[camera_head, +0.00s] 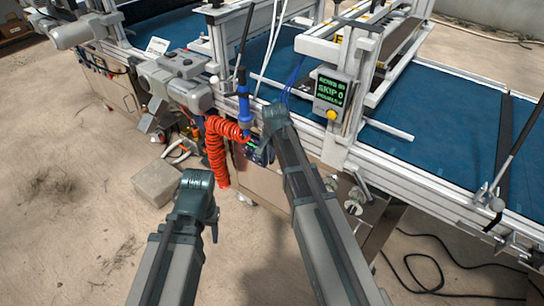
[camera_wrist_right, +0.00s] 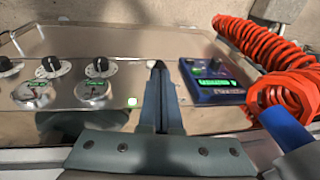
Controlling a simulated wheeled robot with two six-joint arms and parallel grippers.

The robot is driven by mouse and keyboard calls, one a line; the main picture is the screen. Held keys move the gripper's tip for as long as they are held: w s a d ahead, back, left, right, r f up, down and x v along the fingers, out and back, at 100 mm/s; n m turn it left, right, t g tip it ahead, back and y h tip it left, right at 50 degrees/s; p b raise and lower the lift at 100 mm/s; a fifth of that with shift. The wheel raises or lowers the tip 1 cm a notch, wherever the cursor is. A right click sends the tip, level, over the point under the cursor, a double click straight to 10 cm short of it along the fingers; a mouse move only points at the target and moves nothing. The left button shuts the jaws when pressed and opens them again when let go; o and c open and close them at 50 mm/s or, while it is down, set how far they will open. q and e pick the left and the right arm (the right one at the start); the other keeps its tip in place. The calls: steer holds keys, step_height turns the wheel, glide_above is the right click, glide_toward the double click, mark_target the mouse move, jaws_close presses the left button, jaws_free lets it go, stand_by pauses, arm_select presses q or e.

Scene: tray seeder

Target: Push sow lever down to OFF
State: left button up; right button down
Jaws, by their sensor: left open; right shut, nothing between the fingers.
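My right gripper (camera_wrist_right: 156,72) is shut with nothing between its fingers, over the steel control panel (camera_wrist_right: 130,45) in the right wrist view. Its fingertips are at a small pale and dark piece on the panel; the sow lever may be there, but the fingers hide it and I cannot tell its position or whether they touch. In the head view the right gripper (camera_head: 262,150) is at the machine's front, beside a dark blue control box and largely covered by my wrist. My left gripper (camera_head: 213,228) is open and empty, low in front of the machine, clear of it.
An orange coiled hose (camera_head: 217,150) hangs close by. A grey block (camera_head: 157,183) lies on the floor.

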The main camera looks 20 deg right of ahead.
stand_by(0.3)
steer(key=f+t+h+b, duration=0.1)
steer(key=b, duration=0.1)
steer(key=s+a+f+t+h+b, duration=0.1)
steer(key=b, duration=0.2)
steer(key=f+t+h+b, duration=0.1)
steer(key=h+b, duration=0.1)
steer(key=shift+s+a+f+b, duration=0.2)
steer(key=shift+a+f+b, duration=0.15)
steer(key=shift+a+f, duration=0.05)
steer(key=shift+r, duration=0.1)
steer(key=shift+r+p, duration=0.7)
steer(key=shift+p, duration=0.1)
steer(key=shift+s, duration=0.1)
